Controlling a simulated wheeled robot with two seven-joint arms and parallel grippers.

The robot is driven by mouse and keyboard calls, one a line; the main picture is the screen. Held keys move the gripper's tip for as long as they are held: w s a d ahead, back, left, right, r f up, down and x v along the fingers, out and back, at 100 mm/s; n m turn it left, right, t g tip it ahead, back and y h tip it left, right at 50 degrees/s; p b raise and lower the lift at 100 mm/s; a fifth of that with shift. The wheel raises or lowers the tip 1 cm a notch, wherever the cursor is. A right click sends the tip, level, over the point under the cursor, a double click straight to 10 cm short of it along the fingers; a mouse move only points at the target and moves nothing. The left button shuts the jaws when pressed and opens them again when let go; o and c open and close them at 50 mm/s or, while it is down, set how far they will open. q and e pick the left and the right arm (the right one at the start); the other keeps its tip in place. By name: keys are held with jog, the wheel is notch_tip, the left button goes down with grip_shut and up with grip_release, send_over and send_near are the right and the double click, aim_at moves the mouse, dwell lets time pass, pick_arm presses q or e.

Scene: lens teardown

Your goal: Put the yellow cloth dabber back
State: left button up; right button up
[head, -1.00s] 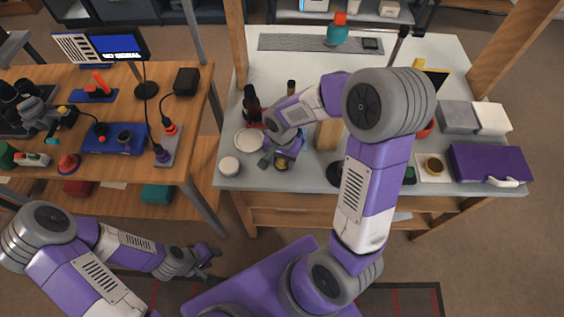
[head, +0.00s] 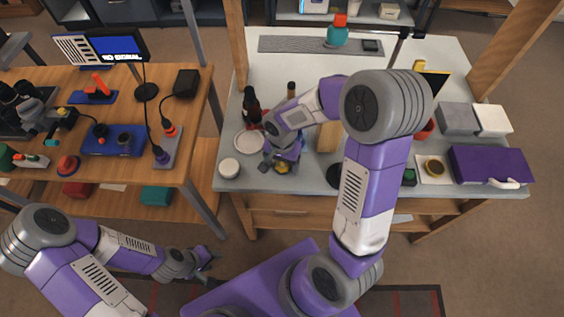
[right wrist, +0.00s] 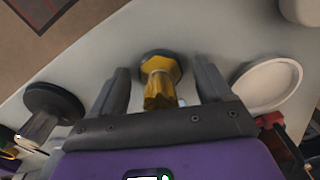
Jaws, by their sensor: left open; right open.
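The yellow cloth dabber (right wrist: 161,84) has a faceted yellow body and a dark round end. In the right wrist view it lies between the two spread fingers of my right gripper (right wrist: 162,85), with a gap visible on each side. In the head view the dabber (head: 283,168) is a small yellow spot near the bench's front edge, partly hidden by my right gripper (head: 280,164). Whether it touches the bench is hard to tell. My left gripper (head: 204,259) is open and empty, low in front of the wooden table.
A white dish (right wrist: 271,86) lies to the right of the dabber in the wrist view, and a dark round base with a post (right wrist: 53,103) to its left. A white round jar (head: 229,168) and a dark bottle (head: 251,104) are also close. A purple case (head: 490,164) stands far right.

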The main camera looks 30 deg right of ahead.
notch_tip(320, 180, up, 12)
jog(key=p, duration=0.3)
jog(key=shift+r+p, duration=0.1)
jog(key=shift+p, duration=0.2)
pick_arm(q)
notch_tip(320, 180, up, 4)
jog(key=shift+f, duration=0.1)
